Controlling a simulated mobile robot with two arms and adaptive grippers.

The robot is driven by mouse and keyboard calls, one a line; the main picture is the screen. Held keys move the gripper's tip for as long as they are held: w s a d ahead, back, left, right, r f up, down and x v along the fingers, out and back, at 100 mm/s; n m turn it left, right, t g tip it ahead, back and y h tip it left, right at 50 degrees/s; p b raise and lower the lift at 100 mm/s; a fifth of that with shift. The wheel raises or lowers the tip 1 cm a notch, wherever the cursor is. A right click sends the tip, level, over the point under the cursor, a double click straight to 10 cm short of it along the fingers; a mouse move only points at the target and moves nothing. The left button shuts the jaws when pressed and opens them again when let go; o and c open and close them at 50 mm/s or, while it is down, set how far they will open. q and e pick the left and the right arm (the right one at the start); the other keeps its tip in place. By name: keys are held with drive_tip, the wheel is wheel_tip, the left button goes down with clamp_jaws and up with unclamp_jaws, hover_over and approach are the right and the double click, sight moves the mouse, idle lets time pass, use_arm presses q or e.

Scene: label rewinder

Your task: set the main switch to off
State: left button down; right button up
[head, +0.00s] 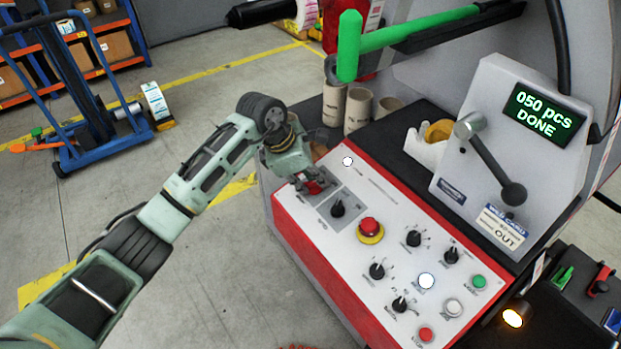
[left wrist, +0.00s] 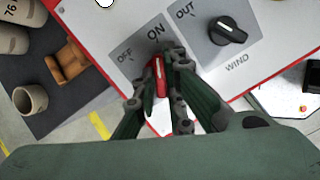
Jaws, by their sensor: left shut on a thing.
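The main switch is a red knob (left wrist: 160,78) on a grey plate printed OFF and ON; it also shows in the head view (head: 315,186) at the panel's upper left corner. In the left wrist view the knob stands nearly upright in the picture, its upper end towards the ON label (left wrist: 156,32). The OFF label (left wrist: 125,55) is to its upper left. My left gripper (head: 310,183) is shut on the knob, with fingers on both sides of it; they partly hide it. My right gripper is not in view.
Beside the switch is a black WIND/OUT selector (head: 338,208). A red emergency button (head: 370,228) and several knobs and buttons follow on the white panel (head: 320,232). A green-handled bar (head: 420,30) crosses above. The display (head: 543,112) reads "050 pcs DONE".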

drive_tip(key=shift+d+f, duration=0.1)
use_arm(q)
drive_tip(key=shift+f+n+b, duration=0.1)
drive_tip(key=shift+n+b, duration=0.3)
drive_tip(key=shift+n, duration=0.8)
drive_tip(key=n, duration=0.2)
drive_tip(key=shift+n+t+b, duration=0.4)
drive_tip(key=n+b, duration=0.1)
drive_tip(key=n, duration=0.2)
drive_tip(key=n+y+b, duration=0.1)
drive_tip(key=n, duration=0.2)
drive_tip(key=shift+t, duration=0.3)
drive_tip(key=shift+n, duration=0.3)
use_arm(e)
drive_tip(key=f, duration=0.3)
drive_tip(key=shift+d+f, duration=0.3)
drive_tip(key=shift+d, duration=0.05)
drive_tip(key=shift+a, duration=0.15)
use_arm(q)
drive_tip(key=c, duration=1.8)
unclamp_jaws()
drive_tip(key=shift+s, duration=0.1)
